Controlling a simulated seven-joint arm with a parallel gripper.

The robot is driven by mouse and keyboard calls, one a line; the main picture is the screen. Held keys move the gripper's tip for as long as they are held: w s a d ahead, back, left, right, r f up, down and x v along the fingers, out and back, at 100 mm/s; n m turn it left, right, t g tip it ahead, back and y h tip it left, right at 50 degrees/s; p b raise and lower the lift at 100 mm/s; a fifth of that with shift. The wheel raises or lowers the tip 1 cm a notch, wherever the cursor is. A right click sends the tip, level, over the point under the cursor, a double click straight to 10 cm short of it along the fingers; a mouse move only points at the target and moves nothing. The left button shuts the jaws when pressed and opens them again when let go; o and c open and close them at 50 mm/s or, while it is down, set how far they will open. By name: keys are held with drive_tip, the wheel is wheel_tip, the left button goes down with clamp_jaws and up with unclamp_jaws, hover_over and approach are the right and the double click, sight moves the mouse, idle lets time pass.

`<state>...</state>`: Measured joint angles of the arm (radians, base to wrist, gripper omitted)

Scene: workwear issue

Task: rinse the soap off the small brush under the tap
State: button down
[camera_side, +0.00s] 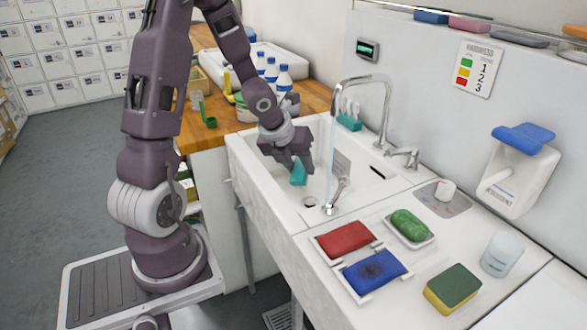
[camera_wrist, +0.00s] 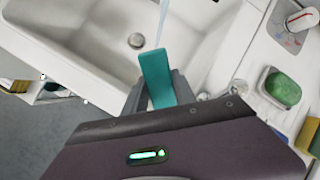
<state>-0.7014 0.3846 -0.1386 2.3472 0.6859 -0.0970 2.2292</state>
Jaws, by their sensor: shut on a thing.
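My gripper (camera_side: 292,160) is over the sink basin, shut on a small teal block-like thing, which I take for the small brush (camera_side: 299,173). In the wrist view the brush (camera_wrist: 157,78) sticks out beyond the fingers; bristles and soap cannot be made out. The curved tap (camera_side: 372,82) is running, and its thin water stream (camera_side: 331,140) falls into the sink (camera_side: 262,152). In the side view the stream is right of the brush, apart from it. In the wrist view the stream (camera_wrist: 162,22) meets the brush's far end in the picture; contact is unclear.
A teal brush holder (camera_side: 349,121) stands behind the sink. Bottles (camera_side: 271,70) stand left.

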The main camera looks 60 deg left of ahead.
drive_tip(key=w+a+f, duration=0.2)
drive_tip(key=w+a, duration=0.1)
drive_tip(key=w, duration=0.7)
drive_tip(key=shift+w+a, duration=0.25)
drive_tip(key=shift+a, duration=0.15)
drive_tip(key=shift+s+f, duration=0.1)
drive_tip(key=shift+s+d, duration=0.45)
drive_tip(key=shift+s, duration=0.8)
drive_tip(key=shift+s+d, duration=0.45)
drive_tip(key=shift+s, duration=0.75)
drive_tip(key=shift+s+d, duration=0.45)
drive_tip(key=shift+s, duration=0.8)
drive_tip(key=shift+s+d+r, duration=0.3)
drive_tip(key=shift+s+r, duration=0.35)
drive_tip(key=shift+s, duration=0.15)
drive_tip(key=shift+s+d+r, duration=0.25)
drive_tip(key=shift+s+r, duration=0.45)
drive_tip(key=shift+s, duration=0.05)
drive_tip(key=shift+s+d+r, duration=0.3)
drive_tip(key=shift+s+r, duration=0.35)
drive_tip(key=shift+s, duration=0.15)
